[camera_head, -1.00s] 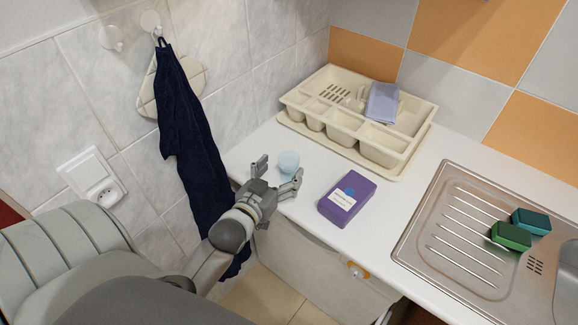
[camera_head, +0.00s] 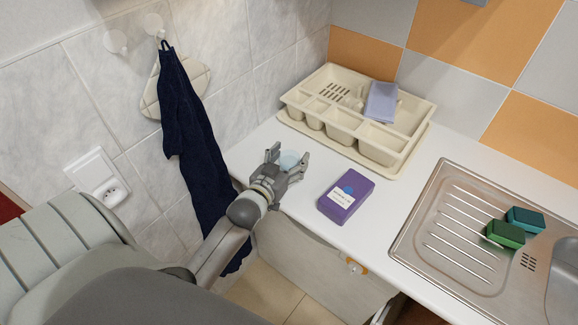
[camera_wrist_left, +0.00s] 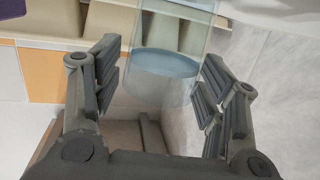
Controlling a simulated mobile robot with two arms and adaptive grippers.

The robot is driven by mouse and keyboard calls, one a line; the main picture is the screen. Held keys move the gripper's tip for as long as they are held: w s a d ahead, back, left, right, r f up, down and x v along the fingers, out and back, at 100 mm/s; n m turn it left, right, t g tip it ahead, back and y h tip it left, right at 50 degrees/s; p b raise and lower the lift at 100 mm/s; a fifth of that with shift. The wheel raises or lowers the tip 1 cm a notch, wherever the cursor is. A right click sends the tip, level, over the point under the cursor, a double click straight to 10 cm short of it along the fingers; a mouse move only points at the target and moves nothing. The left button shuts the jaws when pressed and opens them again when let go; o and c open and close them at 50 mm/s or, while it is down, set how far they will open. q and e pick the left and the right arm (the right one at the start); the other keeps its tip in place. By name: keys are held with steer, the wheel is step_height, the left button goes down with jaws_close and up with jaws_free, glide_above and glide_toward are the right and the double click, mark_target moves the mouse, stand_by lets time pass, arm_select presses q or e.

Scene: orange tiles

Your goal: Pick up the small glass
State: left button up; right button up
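The small glass (camera_head: 289,160) is a pale blue, see-through cup on the white counter, near its left end. My left gripper (camera_head: 289,156) is open around it, with one finger on each side. In the left wrist view the glass (camera_wrist_left: 168,65) stands between the two open fingers of the left gripper (camera_wrist_left: 163,92), with visible gaps on both sides. Part of the glass is hidden by the gripper in the head view. My right gripper is not in view.
A purple box (camera_head: 346,196) lies right of the glass. A beige cutlery tray (camera_head: 362,118) stands behind it. A steel sink (camera_head: 460,240) with sponges (camera_head: 506,234) is at the right. A dark blue towel (camera_head: 195,150) hangs on the wall at left.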

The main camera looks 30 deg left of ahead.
arm_select(q)
steer(key=c, duration=0.9)
steer(key=shift+r, duration=0.2)
steer(key=shift+r+b, duration=0.3)
steer(key=shift+r, duration=0.3)
steer(key=s+d+r, duration=0.2)
steer(key=s+r, duration=0.9)
steer(key=s, duration=0.2)
steer(key=shift+s+d+r+p, duration=0.3)
steer(key=shift+s+p, duration=0.05)
steer(key=shift+p, duration=0.05)
